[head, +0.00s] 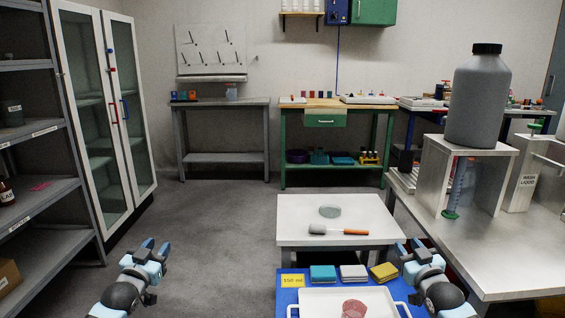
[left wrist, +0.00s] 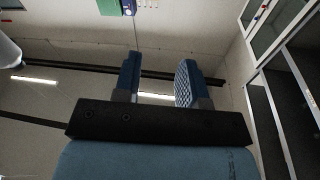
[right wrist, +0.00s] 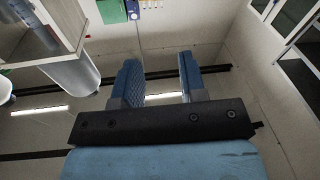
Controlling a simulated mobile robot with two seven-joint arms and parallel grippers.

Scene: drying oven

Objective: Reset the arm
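My left gripper (head: 156,247) is at the lower left of the head view, raised over open floor. Its two blue fingers stand apart in the left wrist view (left wrist: 157,82), with nothing between them. My right gripper (head: 411,246) is at the lower right of the head view, beside the metal bench. Its blue fingers are also apart and empty in the right wrist view (right wrist: 162,82). Neither gripper touches an object that I can see.
A white table (head: 300,233) holds a glass dish (head: 330,211) and an orange-handled tool (head: 345,231). In front, a white tray (head: 380,296) lies on a blue surface. The metal bench (head: 490,265) is close at right. Shelves (head: 42,230) stand at left; the floor between is clear.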

